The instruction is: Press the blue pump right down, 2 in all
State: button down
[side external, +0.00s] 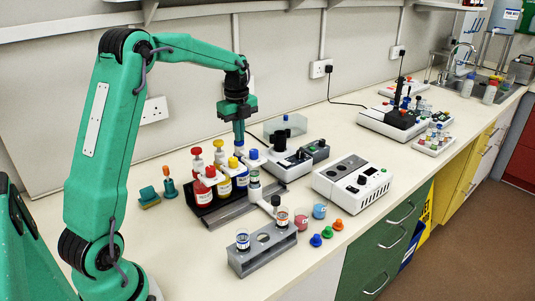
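My gripper (239,127) points straight down above the back right of the bottle rack, its fingers together in one narrow column and nothing seen between them. A blue pump head (253,154) shows just right of and below the fingertips, at the right end of the row of pump bottles. The blue-labelled bottle (241,178) stands in the dark rack (208,210), partly hidden by its neighbours. Whether the fingertips touch a pump head there, and how far it is pressed, I cannot tell at this size.
Bottles with red (210,171) and yellow (233,162) pumps stand close on the left. A grey vial rack (262,249) is in front, with small coloured caps (328,232) beside it. A white device (352,184) stands to the right.

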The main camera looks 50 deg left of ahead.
jog(key=shift+s+f, duration=0.1)
jog(key=shift+f, duration=0.1)
notch_tip(320, 180, up, 14)
jog(key=shift+d+r, duration=0.2)
jog(key=shift+d, duration=0.1)
dwell(0.5)
dwell(0.4)
dwell(0.3)
jog(key=s+d+n+t, duration=0.3)
jog(key=s+d+n, duration=0.7)
jog(key=d, duration=0.4)
jog(key=s+d+f+n+t, duration=0.1)
jog(key=s+d+f+n, duration=0.2)
jog(key=s, duration=0.3)
jog(key=s+d+f+n+t, duration=0.1)
jog(key=s+d+f+n, duration=0.2)
jog(key=s, duration=0.4)
jog(key=shift+d+f+n, duration=0.35)
jog(key=shift+f+n, duration=0.4)
jog(key=shift+n, duration=0.25)
